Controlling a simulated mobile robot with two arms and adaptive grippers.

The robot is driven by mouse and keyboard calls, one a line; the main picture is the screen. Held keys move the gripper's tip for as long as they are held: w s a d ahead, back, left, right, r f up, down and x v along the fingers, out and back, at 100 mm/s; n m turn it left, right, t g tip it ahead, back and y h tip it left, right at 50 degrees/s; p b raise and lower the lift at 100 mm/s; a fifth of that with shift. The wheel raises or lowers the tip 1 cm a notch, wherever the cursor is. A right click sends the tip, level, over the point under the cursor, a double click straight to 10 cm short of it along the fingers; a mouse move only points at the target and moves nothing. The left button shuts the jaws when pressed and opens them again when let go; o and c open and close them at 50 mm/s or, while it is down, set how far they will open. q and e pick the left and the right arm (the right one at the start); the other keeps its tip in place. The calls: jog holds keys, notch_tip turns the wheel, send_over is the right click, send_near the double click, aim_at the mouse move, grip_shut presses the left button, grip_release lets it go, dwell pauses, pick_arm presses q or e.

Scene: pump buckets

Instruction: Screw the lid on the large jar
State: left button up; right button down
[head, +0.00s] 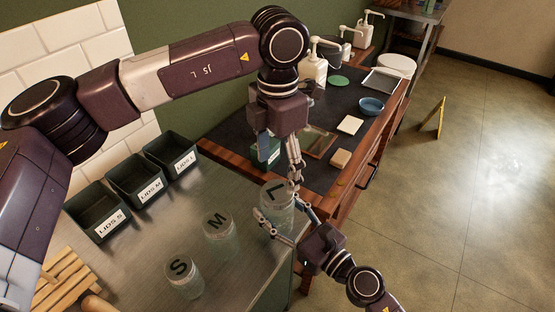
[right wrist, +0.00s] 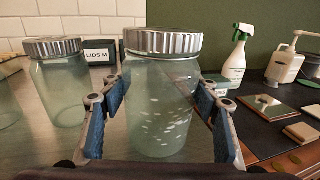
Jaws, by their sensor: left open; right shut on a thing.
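The large jar (head: 279,198), marked L, stands upright at the right corner of the metal table. In the right wrist view the clear jar (right wrist: 158,125) has pale specks inside and a ribbed silver lid (right wrist: 163,42) on its mouth. I cannot tell how tight the lid is. My right gripper (right wrist: 160,98) is shut on the jar's body below the lid, one blue-padded finger on each side.
Jars M (head: 219,232) and S (head: 183,275) stand to the left. Bins for lids S (head: 97,213), M (head: 136,181) and L (head: 171,156) line the back. A wooden rack (head: 62,280) lies front left. A dark bench (head: 335,100) with bottles and dishes stands behind.

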aim_at(277, 192)
pick_arm(q)
notch_tip(277, 192, down, 7)
jog(key=shift+r, duration=0.2)
jog(key=shift+c, duration=0.2)
jog(key=c, duration=1.2)
jog(key=o, duration=1.4)
notch_tip(277, 192, up, 12)
jog(key=shift+r, duration=0.1)
